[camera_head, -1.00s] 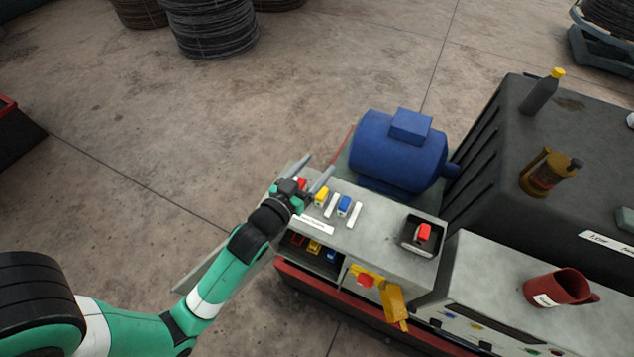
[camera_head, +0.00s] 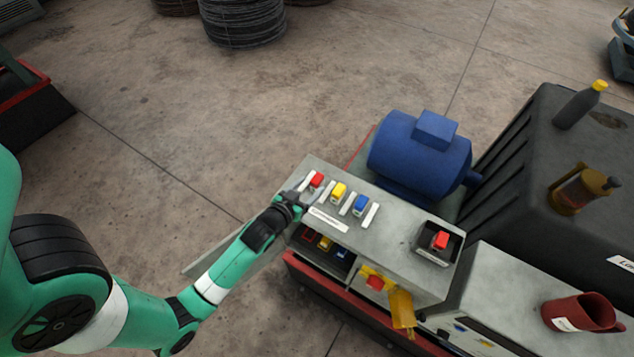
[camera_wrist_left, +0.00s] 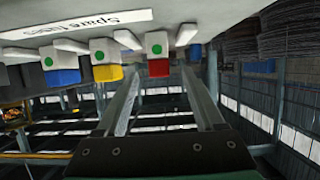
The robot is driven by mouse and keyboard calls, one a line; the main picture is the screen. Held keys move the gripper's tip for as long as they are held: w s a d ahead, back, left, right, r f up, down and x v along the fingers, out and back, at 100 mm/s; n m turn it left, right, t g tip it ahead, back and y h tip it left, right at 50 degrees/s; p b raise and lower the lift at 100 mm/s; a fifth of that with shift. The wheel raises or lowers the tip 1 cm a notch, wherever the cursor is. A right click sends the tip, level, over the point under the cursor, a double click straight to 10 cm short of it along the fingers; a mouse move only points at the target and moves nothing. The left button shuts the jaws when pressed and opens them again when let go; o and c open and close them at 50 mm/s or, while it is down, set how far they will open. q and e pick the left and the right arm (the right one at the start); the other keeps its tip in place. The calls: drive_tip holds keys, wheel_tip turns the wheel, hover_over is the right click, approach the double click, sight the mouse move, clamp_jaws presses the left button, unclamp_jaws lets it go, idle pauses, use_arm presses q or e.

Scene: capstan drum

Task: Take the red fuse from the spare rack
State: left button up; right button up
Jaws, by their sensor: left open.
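The spare rack is a row on the grey cabinet top behind a white label (camera_head: 328,220); the wrist view shows the label (camera_wrist_left: 75,23) reading "Spare fuses". The red fuse (camera_head: 317,180) is at the row's left end, standing in the rack. In the left wrist view the red fuse (camera_wrist_left: 158,67) shows in the gap between my finger tips. My left gripper (camera_head: 303,187) is open and empty, close beside the red fuse; contact cannot be told. The yellow fuse (camera_head: 339,190) and blue fuse (camera_head: 361,204) stand to its right. My right gripper is not in view.
An open bay below holds red, yellow and blue fuses (camera_head: 325,243). A dark tray (camera_head: 424,257) holds another red piece (camera_head: 441,240). A blue motor (camera_head: 420,155) stands behind the rack. A yellow handle (camera_head: 402,310) juts from the front. A red mug (camera_head: 580,315) is at right.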

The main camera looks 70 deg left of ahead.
sight(314, 182)
use_arm(q)
drive_tip(key=x, duration=0.5)
drive_tip(key=shift+r, duration=0.3)
clamp_jaws()
